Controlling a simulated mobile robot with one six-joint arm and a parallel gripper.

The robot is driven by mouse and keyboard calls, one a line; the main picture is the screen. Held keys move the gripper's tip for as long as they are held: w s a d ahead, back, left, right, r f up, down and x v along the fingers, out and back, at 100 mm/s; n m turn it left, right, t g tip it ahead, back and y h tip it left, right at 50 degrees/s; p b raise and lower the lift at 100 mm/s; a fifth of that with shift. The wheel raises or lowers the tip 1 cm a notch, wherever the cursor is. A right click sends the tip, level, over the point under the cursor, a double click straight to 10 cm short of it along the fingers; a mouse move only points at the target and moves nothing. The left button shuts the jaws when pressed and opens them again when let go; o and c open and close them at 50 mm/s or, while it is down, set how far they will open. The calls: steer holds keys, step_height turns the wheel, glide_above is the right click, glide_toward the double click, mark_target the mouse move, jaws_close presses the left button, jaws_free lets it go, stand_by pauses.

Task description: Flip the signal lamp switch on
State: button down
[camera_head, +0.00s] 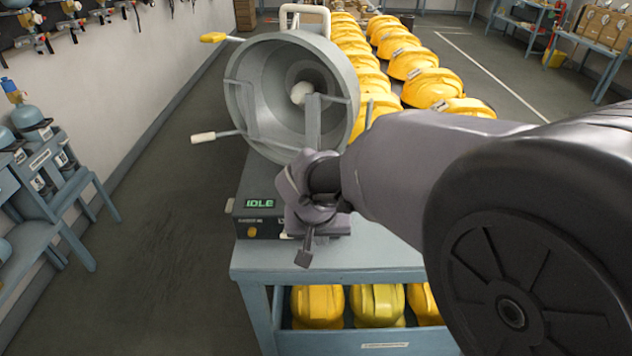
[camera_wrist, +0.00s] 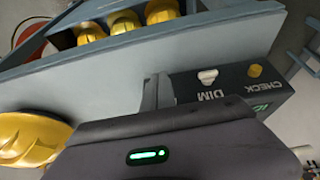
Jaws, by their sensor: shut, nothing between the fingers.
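The signal lamp (camera_head: 255,85) is a big grey drum with a pale bulb inside, on a dark control box (camera_head: 262,222) at the table's near end. The box display (camera_head: 260,203) reads IDLE in green. In the wrist view the box front appears upside down. A white switch (camera_wrist: 208,76) stands out by the label DIM, and a yellow button (camera_wrist: 255,70) sits by CHECK. My gripper (camera_head: 304,256) is shut and empty in front of the box, pointing down. In the wrist view its fingers (camera_wrist: 158,92) are beside the switch, to its left; contact is not visible.
The blue-grey table (camera_head: 330,262) carries rows of yellow helmets (camera_head: 430,88) behind the lamp. More helmets (camera_head: 318,305) sit on its lower shelf. Two handles (camera_head: 215,136) stick out left of the lamp. The floor (camera_head: 170,220) left of the table is clear.

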steer(key=shift+s+f+b, duration=0.25)
steer(key=shift+f+b, duration=0.3)
steer(key=shift+b, duration=0.5)
stand_by(0.8)
stand_by(0.3)
steer(key=shift+w+r+p, duration=0.3)
steer(key=shift+w+p, duration=0.1)
steer(key=shift+w, duration=0.35)
steer(key=shift+r, duration=0.1)
